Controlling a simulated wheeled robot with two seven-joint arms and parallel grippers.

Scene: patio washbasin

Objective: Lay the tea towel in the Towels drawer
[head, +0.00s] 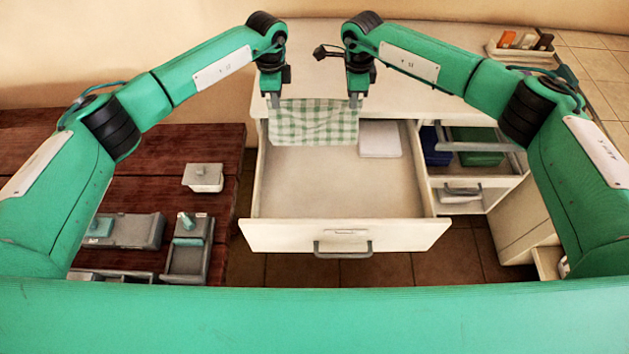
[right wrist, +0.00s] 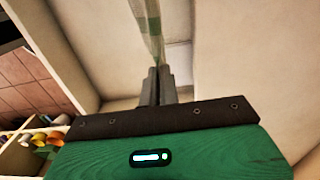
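The green-and-white checked tea towel (head: 314,124) hangs spread between my two grippers over the back of the open drawer (head: 335,185). My left gripper (head: 274,100) is shut on its upper left corner. My right gripper (head: 354,99) is shut on its upper right corner. In the right wrist view, the closed fingers of my right gripper (right wrist: 157,80) pinch the towel (right wrist: 147,30), seen nearly edge-on. The drawer has a grey handle and a label on its front too small to read. Whether the towel's lower edge touches the drawer floor I cannot tell.
A white flat item (head: 380,139) lies in the drawer's back right. Right of the drawer are blue and green containers (head: 479,148) and another handle (head: 460,190). A wooden table (head: 130,180) at left holds grey boxes. A small tray (head: 520,48) stands at the back right.

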